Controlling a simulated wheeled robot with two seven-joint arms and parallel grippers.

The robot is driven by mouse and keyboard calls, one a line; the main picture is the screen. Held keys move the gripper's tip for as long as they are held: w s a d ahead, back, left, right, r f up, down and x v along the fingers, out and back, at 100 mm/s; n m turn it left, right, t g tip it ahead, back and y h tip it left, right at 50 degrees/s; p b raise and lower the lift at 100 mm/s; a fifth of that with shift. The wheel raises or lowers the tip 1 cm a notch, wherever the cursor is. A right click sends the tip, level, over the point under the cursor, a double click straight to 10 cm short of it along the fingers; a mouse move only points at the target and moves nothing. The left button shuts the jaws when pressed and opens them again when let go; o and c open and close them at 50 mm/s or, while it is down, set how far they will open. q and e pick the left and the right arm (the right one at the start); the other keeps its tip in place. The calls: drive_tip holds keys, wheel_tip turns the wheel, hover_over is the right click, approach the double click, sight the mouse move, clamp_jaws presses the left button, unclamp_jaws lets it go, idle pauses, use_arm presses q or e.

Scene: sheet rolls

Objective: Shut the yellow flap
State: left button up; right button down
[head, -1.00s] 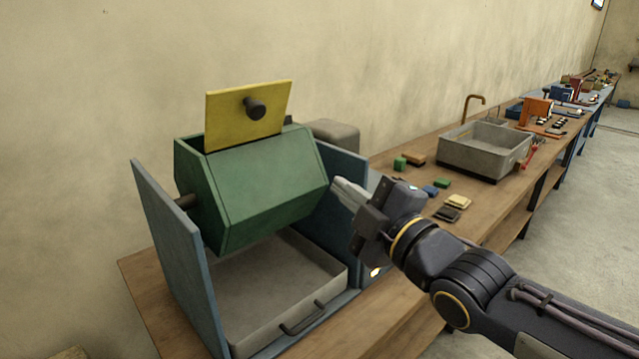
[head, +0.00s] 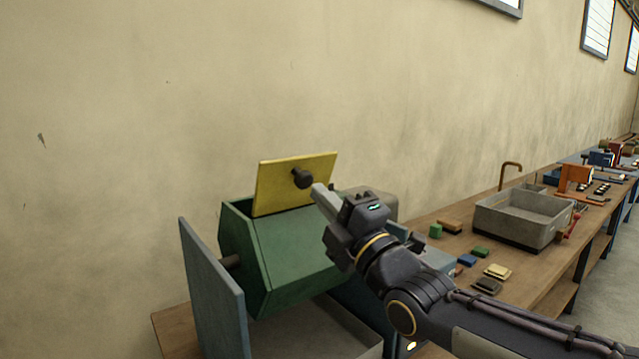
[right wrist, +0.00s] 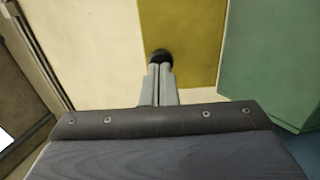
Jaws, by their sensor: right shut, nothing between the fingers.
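The yellow flap (head: 280,190) stands up, open, on top of the green drum (head: 295,245). A dark round knob (head: 302,178) sticks out from its face. My right gripper (head: 318,190) is shut and empty, with its fingertips close to the knob. In the right wrist view the closed fingertips (right wrist: 160,68) point at the dark knob (right wrist: 160,56), with the yellow flap (right wrist: 195,35) behind; I cannot tell whether they touch. The green drum (right wrist: 275,60) shows at the right there. My left gripper is not in view.
The drum hangs between blue-grey side panels (head: 212,290) above a grey tray (head: 345,325). To the right, the wooden bench (head: 455,215) carries small coloured blocks (head: 468,260) and a grey sink (head: 525,217). The wall (head: 120,120) stands behind.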

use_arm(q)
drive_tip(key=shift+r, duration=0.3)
use_arm(e)
drive_tip(key=shift+x, duration=0.8)
use_arm(q)
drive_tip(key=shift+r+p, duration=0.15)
drive_tip(key=shift+p, duration=0.15)
use_arm(e)
drive_tip(key=shift+r, duration=0.1)
